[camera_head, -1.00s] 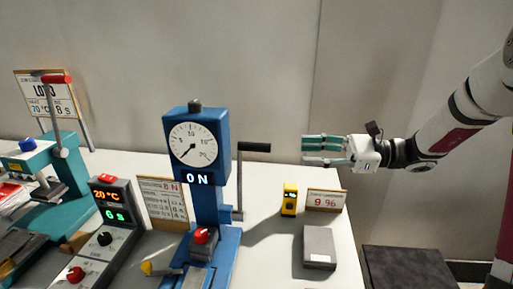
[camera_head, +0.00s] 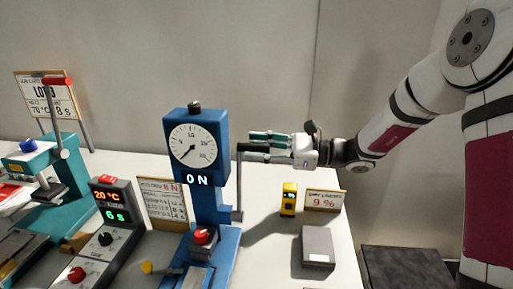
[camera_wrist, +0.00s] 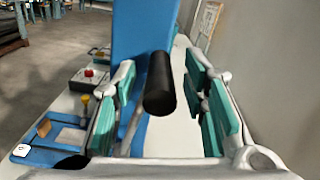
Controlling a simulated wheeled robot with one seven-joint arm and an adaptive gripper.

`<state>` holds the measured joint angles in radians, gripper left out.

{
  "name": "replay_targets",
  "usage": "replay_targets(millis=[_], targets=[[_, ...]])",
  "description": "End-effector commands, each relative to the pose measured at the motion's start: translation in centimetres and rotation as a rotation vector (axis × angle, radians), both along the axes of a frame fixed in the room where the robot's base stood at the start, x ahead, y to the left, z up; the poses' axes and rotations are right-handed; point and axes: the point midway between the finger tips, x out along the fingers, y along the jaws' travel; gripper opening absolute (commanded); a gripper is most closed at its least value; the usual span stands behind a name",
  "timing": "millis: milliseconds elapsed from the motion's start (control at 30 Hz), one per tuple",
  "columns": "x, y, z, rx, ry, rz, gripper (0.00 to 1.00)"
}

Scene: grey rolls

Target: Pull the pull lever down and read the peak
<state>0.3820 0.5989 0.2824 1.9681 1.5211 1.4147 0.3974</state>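The blue pull tester (camera_head: 181,125) stands mid-bench with a round white dial (camera_head: 193,144) and a display reading "0 N". The dial's needle points to the lower left. The pull lever's black grip (camera_head: 252,147) sticks out at the tester's right, at the top of a grey arm. My gripper (camera_head: 257,146) is at the grip, its teal-padded fingers open. In the wrist view the black grip (camera_wrist: 160,84) lies between the open fingers (camera_wrist: 161,110), with gaps on both sides. The fingers do not look closed on it.
A yellow meter (camera_head: 289,199), a "9 %" sign (camera_head: 324,201) and a grey box (camera_head: 318,247) stand right of the tester. A controller showing 20 °C and 6 s (camera_head: 112,215) and a teal press (camera_head: 50,185) stand left. The wall behind is bare.

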Motion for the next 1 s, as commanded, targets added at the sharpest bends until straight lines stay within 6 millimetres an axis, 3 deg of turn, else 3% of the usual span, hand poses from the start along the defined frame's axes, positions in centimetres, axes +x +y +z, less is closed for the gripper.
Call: replay_targets(millis=[367,533,1000], targets=[[0.11,0.53,-0.01,-0.001,0.0,0.0,0.4],[0.1,0.52,-0.01,0.0,0.0,0.0,0.01],[0.34,0.43,0.12,-0.01,-0.047,-0.001,0.0]])
